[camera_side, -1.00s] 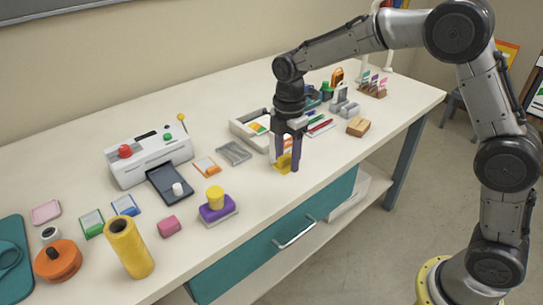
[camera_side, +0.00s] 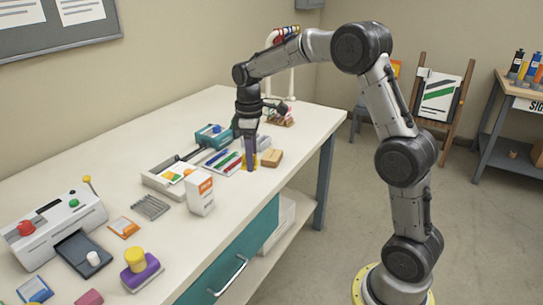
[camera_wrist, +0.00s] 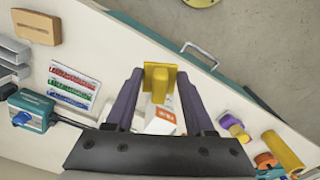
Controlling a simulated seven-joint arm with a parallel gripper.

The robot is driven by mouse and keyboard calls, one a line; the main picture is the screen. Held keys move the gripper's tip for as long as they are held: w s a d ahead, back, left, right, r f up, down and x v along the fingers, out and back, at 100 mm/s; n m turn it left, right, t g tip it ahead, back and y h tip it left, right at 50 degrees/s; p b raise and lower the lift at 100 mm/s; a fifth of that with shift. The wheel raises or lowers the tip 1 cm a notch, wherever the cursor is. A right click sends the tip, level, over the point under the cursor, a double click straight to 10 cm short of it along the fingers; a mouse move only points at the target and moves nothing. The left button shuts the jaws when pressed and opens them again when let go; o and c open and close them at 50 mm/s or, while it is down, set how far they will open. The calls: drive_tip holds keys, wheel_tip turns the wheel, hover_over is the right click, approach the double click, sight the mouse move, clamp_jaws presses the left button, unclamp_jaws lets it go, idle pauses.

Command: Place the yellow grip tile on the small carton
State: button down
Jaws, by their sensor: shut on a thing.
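The yellow grip tile (camera_wrist: 158,76) is clasped between the fingers of my gripper (camera_wrist: 158,84), as the wrist view shows.
A white box with an orange label (camera_side: 199,193) stands upright left of my gripper. A card with colored strips (camera_side: 226,161), a white tray (camera_side: 160,180) and a teal device (camera_side: 213,136) are close by. Bare table lies right of the carton.

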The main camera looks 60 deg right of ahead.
drive_tip(key=s+d+m, duration=0.3)
drive_tip(key=d, duration=0.5)
drive_tip(key=s+d+m, duration=0.2)
drive_tip(key=s+d, duration=0.1)
drive_tip(key=d, duration=0.4)
hover_over(277, 161)
drive_tip(key=shift+f, duration=4.8)
drive_tip(key=shift+a+f, duration=0.1)
drive_tip(key=shift+f, duration=1.3)
drive_tip(key=shift+f, duration=0.15)
drive_tip(key=shift+c, duration=1.3)
unclamp_jaws()
